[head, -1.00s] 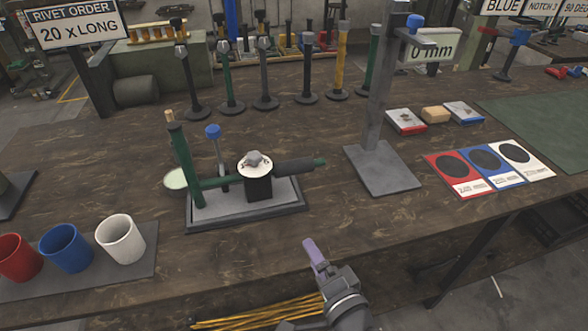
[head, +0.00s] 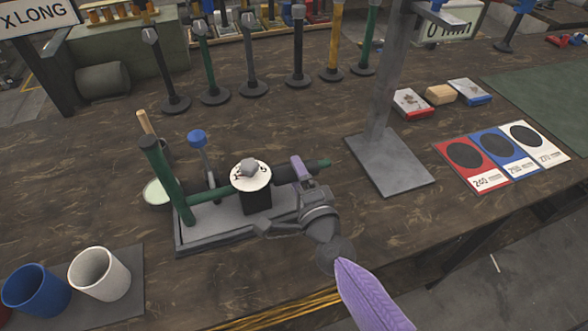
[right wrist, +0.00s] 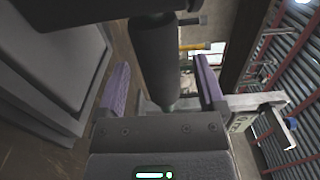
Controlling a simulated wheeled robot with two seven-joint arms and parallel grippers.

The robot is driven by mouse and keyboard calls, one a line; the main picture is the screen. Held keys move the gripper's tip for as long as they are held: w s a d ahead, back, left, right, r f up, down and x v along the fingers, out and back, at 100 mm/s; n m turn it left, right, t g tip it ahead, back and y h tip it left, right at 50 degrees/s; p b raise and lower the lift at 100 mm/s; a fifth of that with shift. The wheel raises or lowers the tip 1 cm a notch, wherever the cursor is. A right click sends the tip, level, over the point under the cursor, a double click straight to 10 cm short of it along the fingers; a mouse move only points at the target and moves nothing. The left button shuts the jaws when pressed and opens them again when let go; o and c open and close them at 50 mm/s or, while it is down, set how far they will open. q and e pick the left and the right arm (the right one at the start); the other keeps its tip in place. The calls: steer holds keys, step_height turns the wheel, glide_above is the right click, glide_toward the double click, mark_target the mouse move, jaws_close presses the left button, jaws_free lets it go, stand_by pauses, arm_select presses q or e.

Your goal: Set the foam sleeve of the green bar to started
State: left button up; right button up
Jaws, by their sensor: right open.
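The green bar (head: 323,163) lies level across a small press on a grey base, with its green tip at the right. The dark foam sleeve (head: 283,176) is around the bar, right of a round white dial. My right gripper (head: 306,178) has purple fingers and is at the sleeve's right part, hiding some of it. In the right wrist view a dark cylinder, seemingly the sleeve (right wrist: 154,52), runs between the two open fingers (right wrist: 160,75). A gap shows on both sides of it. My left gripper is not in view.
The white dial (head: 250,175) and a blue-knobbed lever (head: 197,137) stand close left of the gripper. A grey stand (head: 390,166) rises to the right. Blue and white cups (head: 100,273) are at front left. Several upright tools line the back.

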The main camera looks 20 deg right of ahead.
steer(key=shift+w, duration=0.9)
jaws_close()
